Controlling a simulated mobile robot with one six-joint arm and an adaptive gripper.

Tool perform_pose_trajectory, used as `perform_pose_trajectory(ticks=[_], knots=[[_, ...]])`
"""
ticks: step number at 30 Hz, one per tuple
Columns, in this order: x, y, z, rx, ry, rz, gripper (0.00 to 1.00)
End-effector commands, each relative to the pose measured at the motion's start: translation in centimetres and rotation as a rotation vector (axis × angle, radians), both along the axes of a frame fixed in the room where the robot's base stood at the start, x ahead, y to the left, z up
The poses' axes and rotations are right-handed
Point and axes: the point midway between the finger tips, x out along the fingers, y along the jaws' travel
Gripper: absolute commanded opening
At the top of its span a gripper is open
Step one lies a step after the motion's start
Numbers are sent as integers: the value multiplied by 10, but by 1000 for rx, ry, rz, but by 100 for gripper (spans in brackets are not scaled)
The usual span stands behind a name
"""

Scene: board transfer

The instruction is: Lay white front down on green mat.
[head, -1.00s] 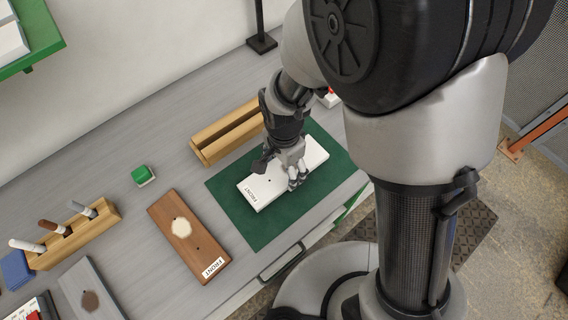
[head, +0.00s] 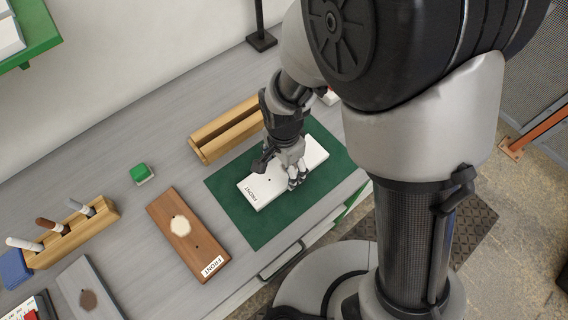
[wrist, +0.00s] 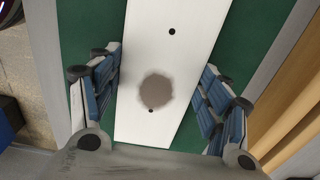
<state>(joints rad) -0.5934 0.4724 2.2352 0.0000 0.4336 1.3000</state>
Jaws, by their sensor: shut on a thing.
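The white front (head: 258,184), a long white board with a FRONT label at its left end, lies flat along the green mat (head: 226,202); I cannot tell whether it fully touches the mat. My gripper (head: 297,181) is shut on the board around its middle, pointing down from above. In the wrist view, the blue-padded fingers of my gripper (wrist: 162,85) stand at both long edges of the white front (wrist: 165,55). A grey-brown round patch and two dark holes show on its upper face. The mat (wrist: 262,28) shows on both sides.
A brown board (head: 188,235) labelled FRONT and a grey board (head: 88,285) lie to the left. A wooden rack (head: 225,130) stands close behind the mat. A green button (head: 142,173) and a wooden marker holder (head: 75,238) stand farther left.

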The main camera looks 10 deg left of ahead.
Motion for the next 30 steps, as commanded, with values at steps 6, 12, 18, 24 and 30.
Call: perform_pose_trajectory(ticks=[6,12,18,24,30], knots=[[0,0,0,0,0,0,81],[0,0,0,0,0,0,94],[0,0,0,0,0,0,94],[0,0,2,1,-1,0,94],[1,1,30,3,-5,0,94]])
